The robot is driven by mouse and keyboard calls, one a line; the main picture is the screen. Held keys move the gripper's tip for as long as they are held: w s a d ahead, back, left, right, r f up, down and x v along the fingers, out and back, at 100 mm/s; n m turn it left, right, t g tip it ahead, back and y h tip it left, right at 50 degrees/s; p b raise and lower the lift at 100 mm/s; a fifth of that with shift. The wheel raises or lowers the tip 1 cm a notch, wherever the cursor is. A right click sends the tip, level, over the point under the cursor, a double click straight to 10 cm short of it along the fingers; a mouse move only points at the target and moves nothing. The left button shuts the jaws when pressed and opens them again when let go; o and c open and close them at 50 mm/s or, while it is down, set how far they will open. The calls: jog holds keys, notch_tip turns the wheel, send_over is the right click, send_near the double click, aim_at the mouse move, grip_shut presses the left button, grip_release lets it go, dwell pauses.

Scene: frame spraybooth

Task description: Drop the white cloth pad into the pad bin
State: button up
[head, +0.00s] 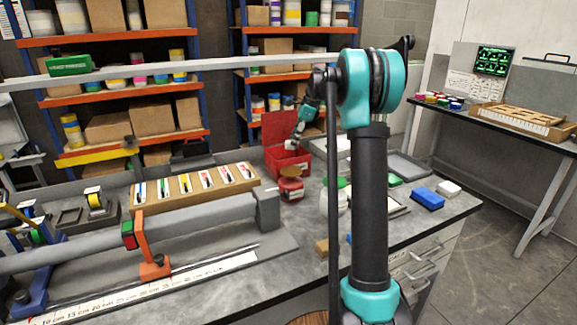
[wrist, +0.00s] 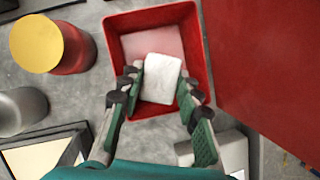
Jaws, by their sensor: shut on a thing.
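The white cloth pad (wrist: 161,77) is held between the fingertips of my gripper (wrist: 159,84), over the mouth of the red pad bin (wrist: 198,48) in the wrist view. The bin's pale inner floor shows behind the pad, which appears above it. In the head view, my gripper (head: 294,143) is small, just above the open red bin (head: 289,167) at the back of the bench. The bin's red lid (head: 279,126) stands raised behind it; it also shows as a large red panel in the wrist view (wrist: 265,50). The pad is hard to make out in the head view.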

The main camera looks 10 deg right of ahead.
jog(key=shift+f, duration=0.85)
jog(key=o, duration=1.2)
jog(key=v, duration=1.2)
